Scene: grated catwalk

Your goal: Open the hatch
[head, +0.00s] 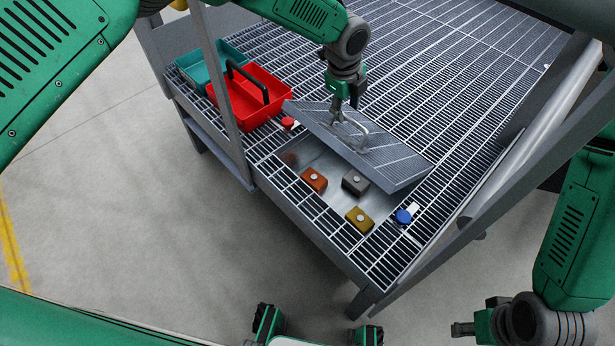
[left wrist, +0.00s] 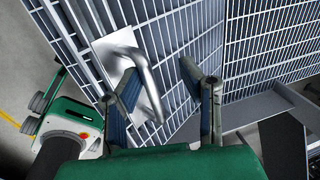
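The hatch lid (head: 385,160) is a grated panel, tilted up with its near edge raised, so the recess below shows. Its silver bar handle (head: 363,132) is on the top face, and the handle also shows in the left wrist view (left wrist: 147,82). My left gripper (head: 345,118) is at the handle. In the left wrist view its fingers (left wrist: 168,88) are apart, with the handle bar close to the left finger. I cannot tell whether they touch. My right gripper (head: 463,329) is at the lower right, far from the hatch; its fingers are unclear.
The recess holds an orange block (head: 314,179), a grey block (head: 355,182) and a yellow block (head: 360,219). A blue round item (head: 403,216) lies on the grating at right. A red tray (head: 250,108) and a teal bin (head: 202,66) stand at left. Railings (head: 222,85) flank the catwalk.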

